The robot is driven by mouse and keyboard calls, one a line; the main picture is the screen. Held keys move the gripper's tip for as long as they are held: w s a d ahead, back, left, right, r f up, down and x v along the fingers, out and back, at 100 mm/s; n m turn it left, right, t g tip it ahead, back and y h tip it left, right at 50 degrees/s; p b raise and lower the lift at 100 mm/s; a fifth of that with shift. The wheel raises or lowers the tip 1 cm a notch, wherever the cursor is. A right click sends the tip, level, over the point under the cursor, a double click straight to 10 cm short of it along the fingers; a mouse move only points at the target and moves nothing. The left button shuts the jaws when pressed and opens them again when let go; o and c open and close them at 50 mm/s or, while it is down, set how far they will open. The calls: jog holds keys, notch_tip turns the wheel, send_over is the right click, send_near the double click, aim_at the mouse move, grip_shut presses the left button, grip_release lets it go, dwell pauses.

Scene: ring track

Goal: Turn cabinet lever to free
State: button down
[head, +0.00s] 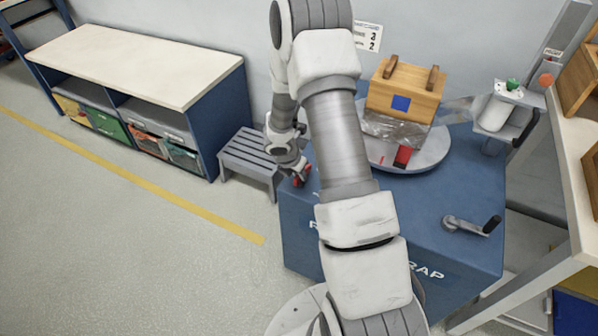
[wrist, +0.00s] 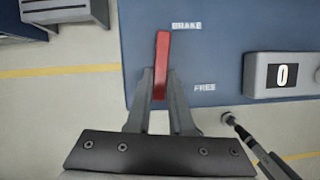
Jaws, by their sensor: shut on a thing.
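The word FREE (wrist: 204,87) is lower, to the right of the lever. My gripper (wrist: 160,95) has its two fingers on either side of the lever's lower part, shut on it. In the head view my gripper (head: 299,178) is at the cabinet's left side, with a little red showing; my arm hides part of the cabinet.
A grey box with a 0 counter (wrist: 283,76) is right of the lever. A dark rod with a round end (wrist: 260,148) is at lower right. A grey slatted stool (head: 250,155) stands left of the cabinet. A wooden box (head: 405,92) sits on the turntable (head: 432,158); a crank (head: 470,226) lies nearer.

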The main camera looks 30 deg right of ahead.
jog(key=m+p, duration=0.1)
jog(key=m, duration=0.1)
jog(key=m+g+p, duration=0.1)
jog(key=m, duration=0.1)
jog(key=shift+r+g+h, duration=0.1)
jog(key=shift+g+h, duration=0.2)
jog(key=m, duration=0.2)
jog(key=m+g+p, duration=0.1)
jog(key=m, duration=0.1)
jog(key=shift+w+g, duration=0.1)
jog(key=shift+g, duration=0.2)
jog(key=m, duration=0.2)
jog(key=m+g, duration=0.1)
jog(key=m, duration=0.1)
jog(key=shift+m+g+y, duration=0.3)
jog(key=shift+y, duration=0.1)
jog(key=shift+m+g+y+b, duration=0.5)
jog(key=shift+m+b, duration=0.1)
jog(key=shift+m, duration=1.3)
jog(key=c, duration=0.8)
grip_release()
